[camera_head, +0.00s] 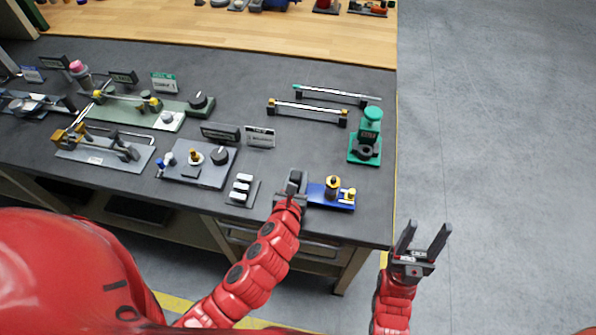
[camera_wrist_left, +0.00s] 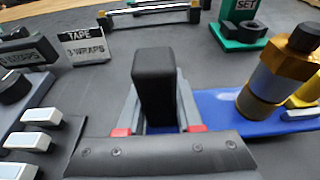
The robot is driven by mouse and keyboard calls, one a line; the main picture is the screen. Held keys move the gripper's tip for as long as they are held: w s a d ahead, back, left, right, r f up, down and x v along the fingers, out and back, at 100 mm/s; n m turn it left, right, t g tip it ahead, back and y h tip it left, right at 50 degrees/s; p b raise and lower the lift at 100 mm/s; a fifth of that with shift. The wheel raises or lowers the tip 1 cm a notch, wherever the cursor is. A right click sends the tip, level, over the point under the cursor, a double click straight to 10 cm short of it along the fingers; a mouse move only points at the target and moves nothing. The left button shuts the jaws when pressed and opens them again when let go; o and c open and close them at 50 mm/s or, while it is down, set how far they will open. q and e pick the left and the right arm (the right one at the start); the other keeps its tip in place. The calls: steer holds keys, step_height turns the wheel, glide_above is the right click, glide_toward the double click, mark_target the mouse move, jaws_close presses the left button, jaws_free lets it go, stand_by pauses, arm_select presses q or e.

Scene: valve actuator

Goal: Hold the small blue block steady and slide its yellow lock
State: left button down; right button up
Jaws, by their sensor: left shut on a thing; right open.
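The small blue block (camera_head: 317,194) lies flat near the front right of the dark bench. It carries a brass cylinder (camera_head: 333,184) and, at its right end, the yellow lock (camera_head: 350,195). In the left wrist view the block's blue top (camera_wrist_left: 222,126) shows, with the yellow lock (camera_wrist_left: 308,94) partly cut off at the right. My left gripper (camera_head: 294,184) is shut on an upright black post (camera_wrist_left: 153,85) at the block's left end. My right gripper (camera_head: 428,228) is open and empty, off the bench's right edge, apart from the block.
A panel with white switches (camera_head: 241,189) sits just left of my left gripper. A green press-like fixture (camera_head: 368,140) stands behind the block. A rod on yellow-ended holders (camera_head: 307,109) lies farther back. Bare bench surrounds the block, and open floor lies right of the edge.

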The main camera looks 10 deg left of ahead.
arm_select(q)
steer(key=shift+d+f, duration=0.1)
steer(key=shift+f, duration=0.45)
steer(key=shift+f, duration=0.55)
stand_by(0.8)
steer(key=shift+r, duration=0.25)
stand_by(1.1)
